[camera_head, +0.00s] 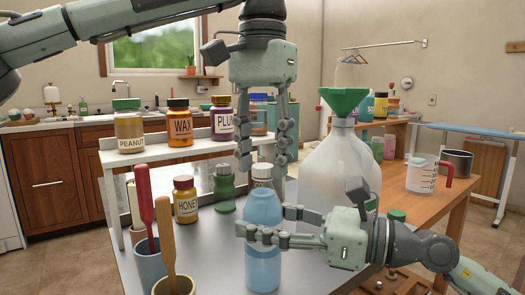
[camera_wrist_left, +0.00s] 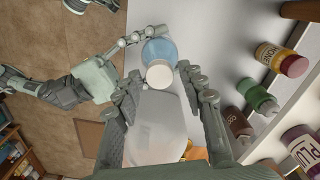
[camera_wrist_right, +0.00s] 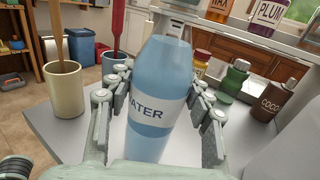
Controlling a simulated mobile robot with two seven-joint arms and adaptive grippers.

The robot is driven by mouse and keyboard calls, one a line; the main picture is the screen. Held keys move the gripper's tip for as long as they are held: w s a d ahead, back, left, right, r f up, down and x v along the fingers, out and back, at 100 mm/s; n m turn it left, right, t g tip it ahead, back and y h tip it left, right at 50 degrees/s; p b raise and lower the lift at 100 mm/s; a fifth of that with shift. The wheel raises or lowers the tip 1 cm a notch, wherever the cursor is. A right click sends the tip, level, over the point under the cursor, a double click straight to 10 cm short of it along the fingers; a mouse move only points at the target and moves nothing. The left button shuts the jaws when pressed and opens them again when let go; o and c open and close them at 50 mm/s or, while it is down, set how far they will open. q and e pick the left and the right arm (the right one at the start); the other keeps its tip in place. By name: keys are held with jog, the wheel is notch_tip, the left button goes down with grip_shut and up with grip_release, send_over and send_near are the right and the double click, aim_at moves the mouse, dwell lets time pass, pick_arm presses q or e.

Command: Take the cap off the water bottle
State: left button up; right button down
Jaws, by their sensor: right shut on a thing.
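The blue water bottle (camera_head: 263,265) stands upright near the front of the grey table. My right gripper (camera_head: 264,224) is shut around its body from the right. In the right wrist view the fingers press both sides of the bottle (camera_wrist_right: 150,110), beside its WATER label. The white cap (camera_wrist_left: 160,73) is on the bottle's top in the left wrist view. My left gripper (camera_head: 263,160) points down above the bottle, with its fingers apart and empty. In the left wrist view the cap appears between and just beyond the fingertips.
A large white jug (camera_head: 333,170) with a green funnel stands close right of the bottle. A honey jar (camera_head: 186,200) and a green bottle (camera_head: 224,185) stand to the left and behind. Cups with a red and a wooden handle (camera_head: 165,232) stand at the front left.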

pick_arm(q)
grip_shut()
jog(key=n, duration=2.2)
jog(key=shift+r, duration=0.1)
jog(key=n, duration=1.5)
jog(key=shift+n, duration=0.4)
jog(key=n, duration=0.4)
jog(key=shift+n, duration=0.4)
jog(key=n, duration=0.5)
jog(key=shift+r, duration=0.1)
jog(key=n, duration=0.6)
